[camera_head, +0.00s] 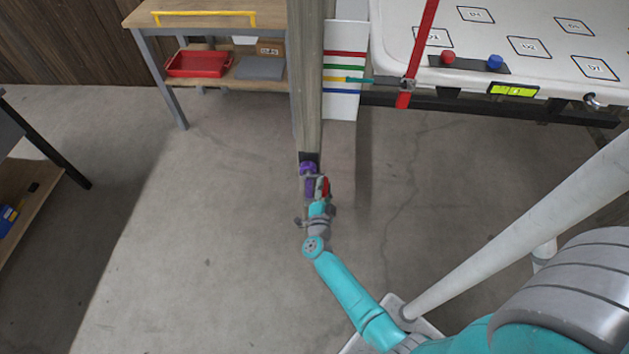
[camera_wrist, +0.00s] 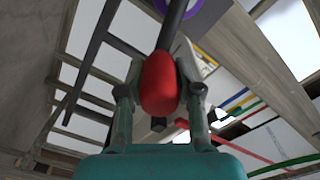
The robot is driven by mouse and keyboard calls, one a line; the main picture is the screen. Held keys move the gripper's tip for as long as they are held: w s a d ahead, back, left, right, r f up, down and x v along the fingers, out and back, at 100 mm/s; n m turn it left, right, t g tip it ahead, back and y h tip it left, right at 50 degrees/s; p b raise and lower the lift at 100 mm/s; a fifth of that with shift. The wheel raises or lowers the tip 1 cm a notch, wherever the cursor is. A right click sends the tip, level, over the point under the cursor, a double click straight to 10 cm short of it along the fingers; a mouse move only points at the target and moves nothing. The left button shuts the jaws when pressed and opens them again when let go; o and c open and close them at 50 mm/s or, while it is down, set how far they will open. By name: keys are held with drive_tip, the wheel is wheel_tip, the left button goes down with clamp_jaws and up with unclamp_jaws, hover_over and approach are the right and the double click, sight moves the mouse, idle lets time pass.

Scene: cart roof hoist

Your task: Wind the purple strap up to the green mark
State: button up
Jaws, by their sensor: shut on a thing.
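A purple winch part (camera_head: 308,168) sits low on the front of a wooden post (camera_head: 308,90); a purple ring (camera_wrist: 184,12) shows at the top of the wrist view. I cannot make out the strap itself. My gripper (camera_head: 320,190) is shut on the red crank grip (camera_wrist: 159,85), with one finger on each side, just below the winch. A white board (camera_head: 342,108) beside the post bears red, green (camera_head: 344,67), yellow and blue marks. A teal pointer (camera_head: 365,81) lies about level with the yellow mark, below the green one.
A white roof panel (camera_head: 510,60) with a red strap (camera_head: 420,45) hangs right of the board, carrying a yellow-green level (camera_head: 513,90). A workbench with a red tray (camera_head: 200,64) stands at back left. The floor around the post is clear.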

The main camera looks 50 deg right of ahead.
drive_tip(key=shift+w+r, duration=0.25)
drive_tip(key=shift+r, duration=0.3)
drive_tip(key=shift+w+r, duration=0.25)
drive_tip(key=shift+r, duration=0.3)
drive_tip(key=shift+a, duration=0.1)
drive_tip(key=w+a+r, duration=0.2)
drive_tip(key=shift+w+a, duration=0.2)
drive_tip(key=shift+w, duration=0.2)
drive_tip(key=shift+f, duration=0.1)
